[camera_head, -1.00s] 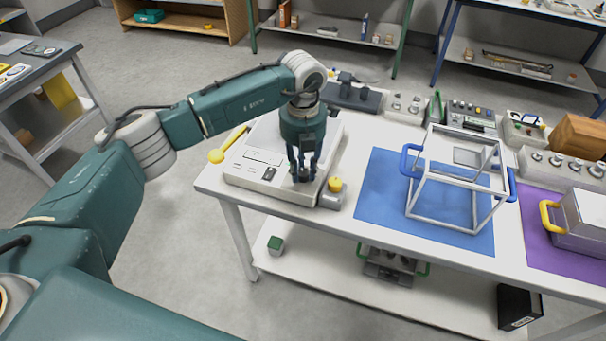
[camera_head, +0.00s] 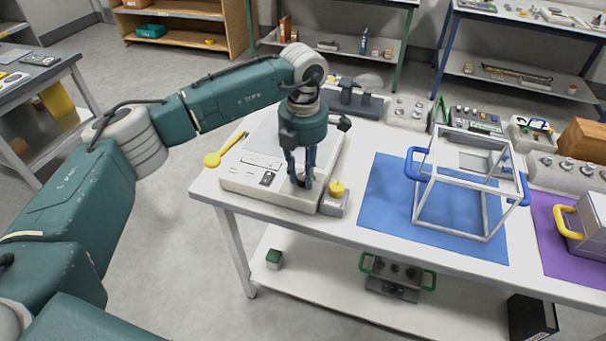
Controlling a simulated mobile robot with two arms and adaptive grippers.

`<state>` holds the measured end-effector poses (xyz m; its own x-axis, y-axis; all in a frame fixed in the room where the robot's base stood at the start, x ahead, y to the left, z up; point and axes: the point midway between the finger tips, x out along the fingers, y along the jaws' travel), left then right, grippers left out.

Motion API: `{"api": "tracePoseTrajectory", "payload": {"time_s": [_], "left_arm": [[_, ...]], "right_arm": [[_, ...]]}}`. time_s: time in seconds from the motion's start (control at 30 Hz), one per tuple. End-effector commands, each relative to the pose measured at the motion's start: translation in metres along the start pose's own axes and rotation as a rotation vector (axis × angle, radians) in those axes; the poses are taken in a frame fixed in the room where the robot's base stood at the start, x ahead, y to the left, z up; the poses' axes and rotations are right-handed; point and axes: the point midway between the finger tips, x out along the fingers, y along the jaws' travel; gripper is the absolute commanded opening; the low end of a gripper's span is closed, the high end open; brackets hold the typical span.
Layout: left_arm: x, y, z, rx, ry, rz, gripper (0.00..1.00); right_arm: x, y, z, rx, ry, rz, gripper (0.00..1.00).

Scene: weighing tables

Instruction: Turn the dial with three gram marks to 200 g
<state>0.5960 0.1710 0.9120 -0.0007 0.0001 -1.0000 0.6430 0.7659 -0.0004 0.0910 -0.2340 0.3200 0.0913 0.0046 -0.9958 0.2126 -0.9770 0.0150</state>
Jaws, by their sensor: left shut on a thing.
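A white bench scale (camera_head: 245,182) stands at the left end of the white table. A dark switch (camera_head: 267,178) and a small display panel show on its front. My left gripper (camera_head: 303,183) points down over the scale's front right part and is shut on a small dial there. The fingers mostly hide the dial, and its gram marks cannot be read. My right gripper is not in view.
A small grey box with a yellow knob (camera_head: 337,189) stands close to the right of my left gripper. A yellow spoon (camera_head: 213,159) lies at the table's left edge. A white frame with blue handles (camera_head: 414,164) stands on a blue mat (camera_head: 380,205).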

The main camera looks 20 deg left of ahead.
Motion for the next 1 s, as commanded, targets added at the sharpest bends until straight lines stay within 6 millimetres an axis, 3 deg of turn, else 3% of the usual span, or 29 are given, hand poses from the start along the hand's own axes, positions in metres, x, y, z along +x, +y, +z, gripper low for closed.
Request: {"api": "tracePoseTrajectory", "payload": {"time_s": [0.43,0.47,0.57,0.87,1.0], "left_arm": [[-0.002,0.000,0.001,0.010,-0.005,0.001,0.00],[-0.002,0.000,0.001,0.010,-0.005,0.001,0.28],[-0.002,0.000,0.001,0.010,-0.004,0.001,0.45],[-0.002,0.000,0.001,0.010,-0.002,0.001,0.45],[-0.016,0.001,0.001,0.010,-0.004,0.002,0.45]], "right_arm": [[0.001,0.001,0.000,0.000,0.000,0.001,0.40],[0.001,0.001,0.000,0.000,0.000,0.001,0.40],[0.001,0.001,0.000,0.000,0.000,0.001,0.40],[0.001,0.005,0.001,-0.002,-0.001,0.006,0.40],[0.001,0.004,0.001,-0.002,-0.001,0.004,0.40]]}}
